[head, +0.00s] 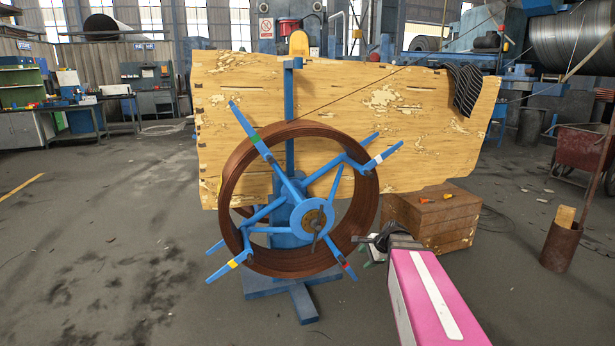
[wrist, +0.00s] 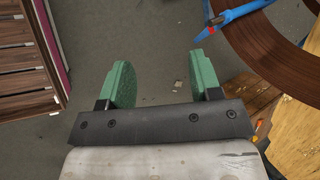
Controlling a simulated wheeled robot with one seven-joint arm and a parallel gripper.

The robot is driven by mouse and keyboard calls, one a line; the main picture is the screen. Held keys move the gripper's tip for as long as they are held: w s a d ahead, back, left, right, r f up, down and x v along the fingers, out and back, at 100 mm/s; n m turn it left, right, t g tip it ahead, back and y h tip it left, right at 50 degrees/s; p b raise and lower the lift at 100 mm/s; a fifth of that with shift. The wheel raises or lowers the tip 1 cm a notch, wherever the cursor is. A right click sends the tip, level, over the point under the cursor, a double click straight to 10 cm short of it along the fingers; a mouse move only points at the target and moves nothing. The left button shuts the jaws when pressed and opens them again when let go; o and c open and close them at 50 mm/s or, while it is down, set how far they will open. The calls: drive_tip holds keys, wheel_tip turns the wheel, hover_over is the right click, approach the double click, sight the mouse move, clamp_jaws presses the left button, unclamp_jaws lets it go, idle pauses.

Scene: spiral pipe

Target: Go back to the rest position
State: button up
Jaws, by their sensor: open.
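My gripper (wrist: 160,70) is open in the wrist view, with nothing between its two green fingers. The gray floor shows between and beyond them. In the head view my gripper (head: 370,249) is small, at the lower right of the spiral pipe coil. The reddish-brown coil (head: 245,190) sits around the spoked arms of a blue reel stand (head: 290,215). The coil also shows at the upper right of the wrist view (wrist: 262,62), beside a blue spoke with a red band (wrist: 228,17). The gripper appears apart from both, though the exact gap is hard to tell.
A large worn wooden board (head: 440,115) stands behind the reel. A wooden crate (head: 455,225) with small orange-handled tools on top is just beyond my gripper. A rusty bin (head: 560,245) stands at far right. The floor at left is open.

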drive_tip(key=s+a+f+n+g+h, duration=0.1)
drive_tip(key=s+f+n+g+h, duration=0.1)
drive_tip(key=s+n, duration=0.5)
drive_tip(key=s+a+f+n+g+h, duration=0.2)
drive_tip(key=s+f+n, duration=0.3)
drive_tip(key=s+n, duration=0.2)
drive_tip(key=shift+s+f+n+g+h, duration=0.15)
drive_tip(key=shift+s+n+g+h, duration=0.15)
drive_tip(key=shift+s+n+h, duration=0.15)
